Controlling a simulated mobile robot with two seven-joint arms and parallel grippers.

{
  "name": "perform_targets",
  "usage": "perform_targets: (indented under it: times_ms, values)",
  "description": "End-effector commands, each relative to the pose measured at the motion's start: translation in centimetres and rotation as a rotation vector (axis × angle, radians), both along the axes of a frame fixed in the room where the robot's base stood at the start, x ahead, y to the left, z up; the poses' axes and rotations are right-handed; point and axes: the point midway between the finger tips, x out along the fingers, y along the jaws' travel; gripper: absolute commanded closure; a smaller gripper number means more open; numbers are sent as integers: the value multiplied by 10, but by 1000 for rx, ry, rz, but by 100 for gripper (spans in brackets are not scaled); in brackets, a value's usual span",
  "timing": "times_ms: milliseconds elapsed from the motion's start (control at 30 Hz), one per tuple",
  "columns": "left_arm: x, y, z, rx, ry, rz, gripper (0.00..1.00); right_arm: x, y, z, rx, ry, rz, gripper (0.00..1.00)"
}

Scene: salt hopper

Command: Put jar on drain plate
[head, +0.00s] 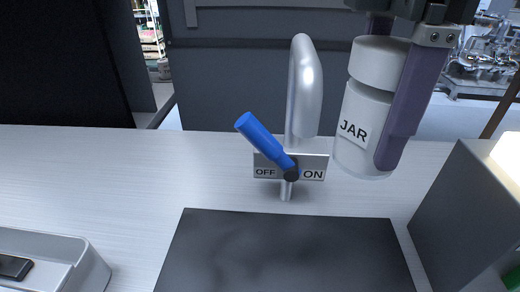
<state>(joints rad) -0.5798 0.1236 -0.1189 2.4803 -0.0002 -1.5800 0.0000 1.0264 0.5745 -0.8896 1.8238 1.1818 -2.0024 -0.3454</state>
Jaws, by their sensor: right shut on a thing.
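A white jar (362,110) with a white lid and a "JAR" label is held upright by my right gripper (393,135). The purple fingers close around its sides, and one finger covers part of its right side. The jar is at the upper right, right of the metal spout, and appears above the counter. A dark, flat rectangular plate (285,250) lies at the front centre of the counter, bare; it looks like the drain plate. My left gripper is not in view.
A metal spout (305,85) with a blue lever (262,137) stands behind the dark plate. The lever tilts left, toward "OFF" on the OFF/ON sign (313,168). A grey tray (85,270) is front left, and a dark grey box (450,215) is at right.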

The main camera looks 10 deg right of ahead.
Motion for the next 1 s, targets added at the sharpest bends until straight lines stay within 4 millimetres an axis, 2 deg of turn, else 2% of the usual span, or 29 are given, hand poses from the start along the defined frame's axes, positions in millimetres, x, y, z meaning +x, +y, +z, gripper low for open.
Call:
perform_targets:
  times_ms: [167, 267, 500, 700, 900, 1000]
  values:
    - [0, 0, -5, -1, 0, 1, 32, -1, 1, -16, 1, 5, 102, 93]
    - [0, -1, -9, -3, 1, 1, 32, -2, 0, -35, -1, 8, 112, 93]
    - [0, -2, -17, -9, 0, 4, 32, -2, 0, -106, -2, 10, 111, 93]
    - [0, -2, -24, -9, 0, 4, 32, -2, 0, -152, -1, 6, 111, 93]
    - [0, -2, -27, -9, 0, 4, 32, -1, 1, -171, -1, 3, 111, 93]
    - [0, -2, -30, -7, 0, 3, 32, -1, 0, -187, -2, 5, 110, 93]
